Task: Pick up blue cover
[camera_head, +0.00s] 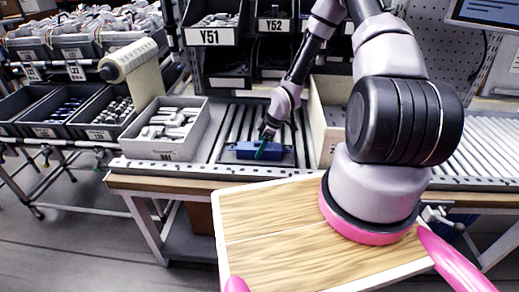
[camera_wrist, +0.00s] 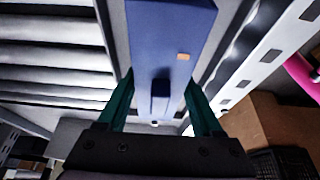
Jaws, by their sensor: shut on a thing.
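The blue cover (camera_head: 258,150) is a blue box-like piece at the roller conveyor, between a grey bin and a cardboard box. It fills the upper middle of the wrist view (camera_wrist: 170,50), with a small orange mark and a dark blue raised part near its lower end. My gripper (camera_head: 264,148) reaches down to it, with dark green fingers. In the wrist view the fingers of my gripper (camera_wrist: 160,105) lie on both sides of the cover and are shut on it. What lies under the cover is hidden.
A grey bin of light parts (camera_head: 168,150) stands close left of the cover. An open cardboard box (camera_head: 318,140) stands close right. The conveyor's front rail (camera_head: 200,174) runs in front.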

